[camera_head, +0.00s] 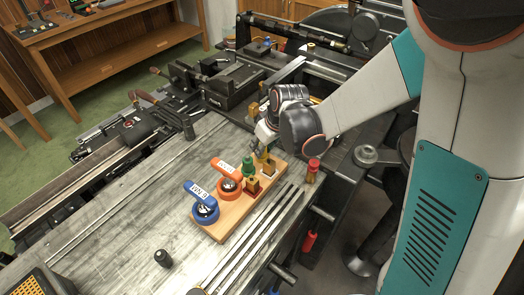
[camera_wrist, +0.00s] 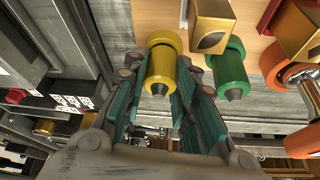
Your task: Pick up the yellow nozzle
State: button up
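The yellow nozzle (camera_wrist: 161,66) is upright in the wooden board (camera_wrist: 186,40), its tapered tip pointing toward the wrist camera. In the wrist view, my gripper (camera_wrist: 163,68) has one teal finger on each side of it. The fingers are close to its sides; I cannot tell whether they touch or grip it. In the head view, my gripper (camera_head: 264,137) reaches down at the far end of the board, and the nozzle is mostly hidden there. The green nozzle (camera_wrist: 230,70) stands just right of the right finger in the wrist view.
Brass blocks (camera_head: 252,185) stand along the board. Orange (camera_head: 229,187) and blue (camera_head: 206,212) casters with labelled levers are on its near part. A red-topped piece (camera_head: 313,170) is right of the board. A black knob (camera_head: 162,258) stands on the metal bench, with bare surface around it.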

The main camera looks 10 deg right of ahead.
dwell(0.3)
notch_tip(320, 180, up, 20)
jog(key=p, duration=0.6)
jog(key=shift+s, duration=0.1)
